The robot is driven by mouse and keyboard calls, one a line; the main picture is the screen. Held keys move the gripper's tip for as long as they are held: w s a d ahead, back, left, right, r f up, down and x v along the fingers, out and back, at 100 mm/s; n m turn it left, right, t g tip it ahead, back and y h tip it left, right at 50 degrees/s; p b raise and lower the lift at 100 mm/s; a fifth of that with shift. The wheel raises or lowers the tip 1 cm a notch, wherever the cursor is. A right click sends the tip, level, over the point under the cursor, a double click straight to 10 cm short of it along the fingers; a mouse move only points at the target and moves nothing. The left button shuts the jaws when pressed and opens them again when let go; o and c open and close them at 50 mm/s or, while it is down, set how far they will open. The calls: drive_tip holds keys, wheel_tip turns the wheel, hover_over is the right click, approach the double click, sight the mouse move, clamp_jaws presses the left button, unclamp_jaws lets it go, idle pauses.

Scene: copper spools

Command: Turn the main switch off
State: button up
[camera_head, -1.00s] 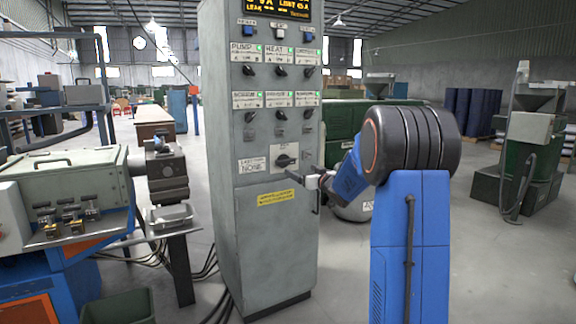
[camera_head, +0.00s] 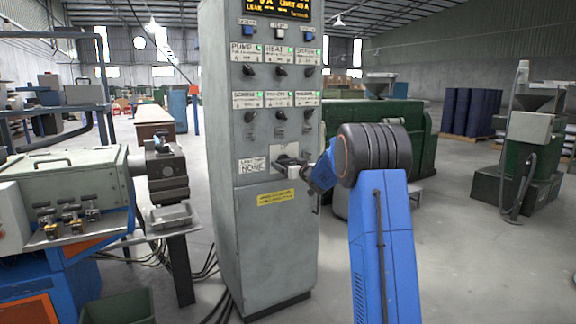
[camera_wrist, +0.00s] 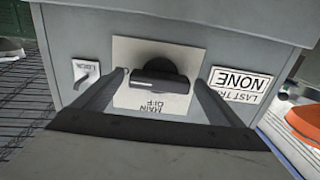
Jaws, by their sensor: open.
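The main switch is a black rotary knob (camera_wrist: 160,66) with a bar handle on a pale plate (camera_wrist: 122,50) in the wrist view. Its bar lies across that picture, roughly level. My gripper (camera_head: 279,163) is open in front of the switch. In the wrist view its fingers (camera_wrist: 158,78) stand one on each side of the knob, with visible space beside it. I cannot tell the depth of the fingertips exactly.
A small lock lever (camera_wrist: 86,74) sits left of the switch in the wrist view. A "NONE" label (camera_wrist: 240,84) is on the other side. Several smaller knobs (camera_head: 280,115) are higher on the cabinet. A machine (camera_head: 70,180) stands left; open floor (camera_head: 470,260) lies right.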

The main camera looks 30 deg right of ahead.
drive_tip(key=c, duration=1.1)
drive_tip(key=shift+o, duration=0.2)
drive_tip(key=shift+n, duration=0.3)
drive_tip(key=n, duration=0.3)
drive_tip(key=shift+n, duration=0.3)
drive_tip(key=n, duration=0.4)
drive_tip(key=shift+n, duration=0.3)
drive_tip(key=n, duration=0.4)
drive_tip(key=shift+n, duration=2.5)
drive_tip(key=shift+f, duration=0.1)
